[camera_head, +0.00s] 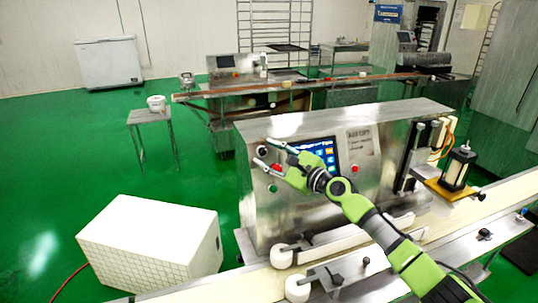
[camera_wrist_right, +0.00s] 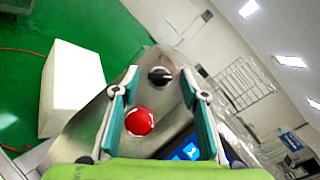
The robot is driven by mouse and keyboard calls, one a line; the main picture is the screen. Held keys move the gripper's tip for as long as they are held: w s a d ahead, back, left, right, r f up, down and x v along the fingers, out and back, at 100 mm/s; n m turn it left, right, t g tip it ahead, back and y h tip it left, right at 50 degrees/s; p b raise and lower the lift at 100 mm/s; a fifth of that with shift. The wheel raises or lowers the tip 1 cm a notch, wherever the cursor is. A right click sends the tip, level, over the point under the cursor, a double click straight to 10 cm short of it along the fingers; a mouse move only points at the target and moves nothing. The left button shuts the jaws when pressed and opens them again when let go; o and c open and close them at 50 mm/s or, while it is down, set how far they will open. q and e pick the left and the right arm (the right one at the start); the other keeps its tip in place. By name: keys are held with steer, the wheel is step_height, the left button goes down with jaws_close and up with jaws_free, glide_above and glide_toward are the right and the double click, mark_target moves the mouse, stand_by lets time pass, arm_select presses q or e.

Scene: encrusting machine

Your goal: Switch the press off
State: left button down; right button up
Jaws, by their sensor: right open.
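The press (camera_head: 300,215) is a steel cabinet with a lit touchscreen (camera_head: 318,152) on its front. My right gripper (camera_head: 262,152) is open and empty in front of the panel's upper left corner. In the right wrist view, a black rotary knob (camera_wrist_right: 159,75) shows between the spread fingertips (camera_wrist_right: 158,82). A red mushroom button (camera_wrist_right: 139,121) sits close by, nearer the left finger. A green button (camera_head: 272,188) is lower on the panel. I cannot tell whether the fingers touch the panel. My left gripper is not in view.
A second red button (camera_head: 355,168) is right of the screen. A conveyor (camera_head: 470,215) with white rollers runs along the press's front. A white box (camera_head: 150,240) stands on the green floor at the left. Behind are another machine line (camera_head: 300,85) and a small table (camera_head: 150,116).

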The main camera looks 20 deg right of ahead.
steer(key=c, duration=1.1)
